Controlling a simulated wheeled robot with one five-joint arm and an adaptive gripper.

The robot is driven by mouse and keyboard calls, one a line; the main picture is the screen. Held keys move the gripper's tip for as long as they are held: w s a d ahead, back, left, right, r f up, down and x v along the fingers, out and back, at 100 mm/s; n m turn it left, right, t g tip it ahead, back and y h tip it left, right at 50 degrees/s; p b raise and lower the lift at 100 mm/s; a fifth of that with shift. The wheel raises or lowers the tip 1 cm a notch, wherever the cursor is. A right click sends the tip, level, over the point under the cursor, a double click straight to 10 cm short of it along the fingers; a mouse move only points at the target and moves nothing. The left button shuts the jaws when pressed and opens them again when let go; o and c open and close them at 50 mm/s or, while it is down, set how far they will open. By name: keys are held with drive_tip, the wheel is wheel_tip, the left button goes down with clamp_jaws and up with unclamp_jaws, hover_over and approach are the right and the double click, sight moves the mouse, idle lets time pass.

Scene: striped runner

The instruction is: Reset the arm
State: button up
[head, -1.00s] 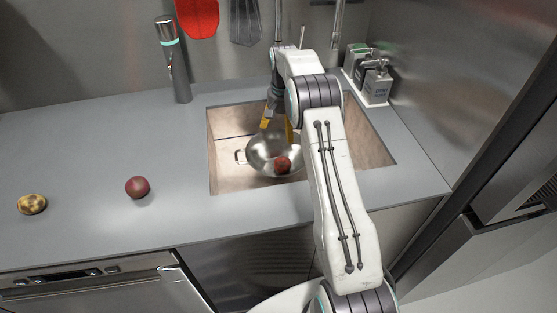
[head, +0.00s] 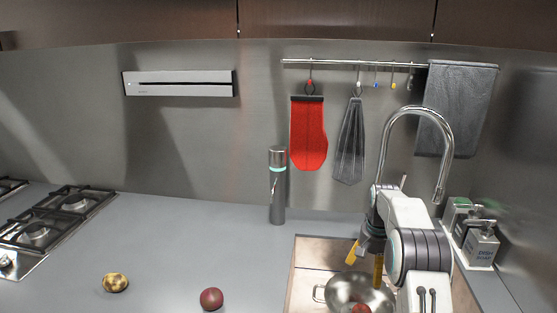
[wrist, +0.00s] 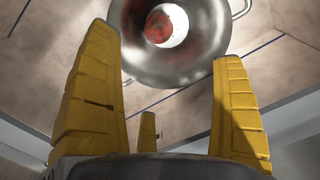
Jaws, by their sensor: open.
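My arm reaches over the sink at the right of the head view. My gripper (head: 366,266) has yellow fingers, which are spread apart with nothing between them. It hangs above a round metal bowl (head: 345,284) in the sink. A reddish round item (head: 361,309) lies in the bowl, cut by the lower edge of the head view. In the wrist view the gripper (wrist: 168,105) shows open fingers, with the bowl (wrist: 190,68) and the red item (wrist: 158,27) beyond the fingertips, apart from them.
A dark red round item (head: 211,299) and a yellow-brown one (head: 115,282) lie on the counter (head: 165,235). A tall faucet (head: 449,150) and soap dispensers (head: 481,244) stand close to my arm. A grey cylinder (head: 277,190) stands by the wall. The counter's middle is clear.

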drive_tip(key=s+a+r+n+t, duration=0.15)
drive_tip(key=s+a+r, duration=0.25)
drive_tip(key=s+r, duration=0.4)
drive_tip(key=s+a+r+n+t, duration=0.15)
drive_tip(key=s+a+r, duration=0.25)
drive_tip(key=s+r, duration=0.45)
drive_tip(key=s+a+f+n, duration=0.1)
drive_tip(key=s+a+f, duration=0.1)
drive_tip(key=s, duration=0.8)
drive_tip(key=s+a+f+n, duration=0.1)
drive_tip(key=s+n, duration=0.1)
drive_tip(key=s, duration=0.8)
drive_tip(key=shift+a+f+t, duration=0.3)
drive_tip(key=shift+a+f, duration=0.05)
drive_tip(key=shift+f, duration=0.05)
drive_tip(key=shift+n, duration=0.3)
